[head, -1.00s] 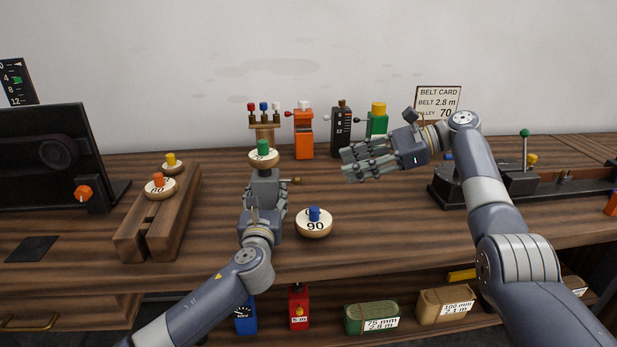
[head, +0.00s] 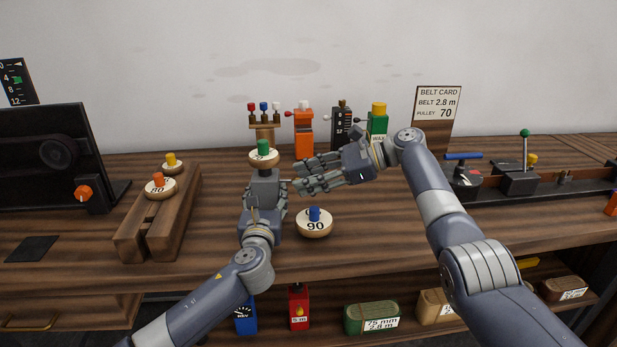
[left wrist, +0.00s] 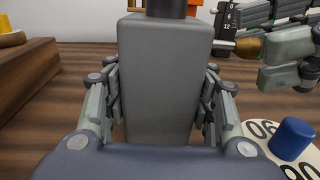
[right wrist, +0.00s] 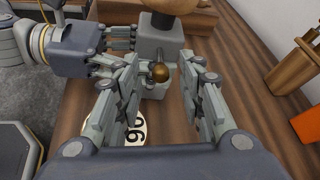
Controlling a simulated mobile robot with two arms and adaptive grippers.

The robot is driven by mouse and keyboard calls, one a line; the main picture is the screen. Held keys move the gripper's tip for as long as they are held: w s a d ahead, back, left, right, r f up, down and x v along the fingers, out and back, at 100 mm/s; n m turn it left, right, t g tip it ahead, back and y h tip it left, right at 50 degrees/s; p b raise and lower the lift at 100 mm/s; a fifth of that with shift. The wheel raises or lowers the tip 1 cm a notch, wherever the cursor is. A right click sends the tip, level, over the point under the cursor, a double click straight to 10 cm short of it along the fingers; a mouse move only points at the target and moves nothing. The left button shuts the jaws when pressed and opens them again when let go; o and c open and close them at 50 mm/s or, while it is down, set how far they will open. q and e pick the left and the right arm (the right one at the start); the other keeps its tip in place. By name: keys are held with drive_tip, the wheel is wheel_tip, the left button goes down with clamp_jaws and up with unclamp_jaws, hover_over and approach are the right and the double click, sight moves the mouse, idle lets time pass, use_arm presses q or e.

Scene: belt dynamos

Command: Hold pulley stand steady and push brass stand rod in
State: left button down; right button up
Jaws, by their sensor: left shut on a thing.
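The grey pulley stand (head: 264,187) stands upright on the bench and carries a pale pulley with a green knob (head: 263,150). My left gripper (head: 264,195) is shut on the stand's block; the left wrist view shows the block (left wrist: 165,80) between its fingers. The brass stand rod (right wrist: 159,71) sticks out of the stand's right side; its brass end also shows in the left wrist view (left wrist: 249,46). My right gripper (head: 305,180) is just right of the stand. In the right wrist view its fingers (right wrist: 158,90) are apart, with the rod end between them, no grip visible.
A pulley marked 90 with a blue knob (head: 314,223) lies just right of my left gripper. A wooden rack (head: 160,215) with two pulleys stands left. An orange device (head: 304,135) and a belt card (head: 437,105) stand at the back. Bench front right is clear.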

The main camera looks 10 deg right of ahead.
clamp_jaws()
drive_tip(key=shift+w+a, duration=0.1)
drive_tip(key=shift+a, duration=1.25)
unclamp_jaws()
drive_tip(key=shift+d, duration=0.1)
drive_tip(key=shift+d+r, duration=0.2)
drive_tip(key=shift+d, duration=0.3)
drive_tip(key=v, duration=1.1)
drive_tip(key=shift+a, duration=0.1)
use_arm(q)
drive_tip(key=c, duration=0.6)
unclamp_jaws()
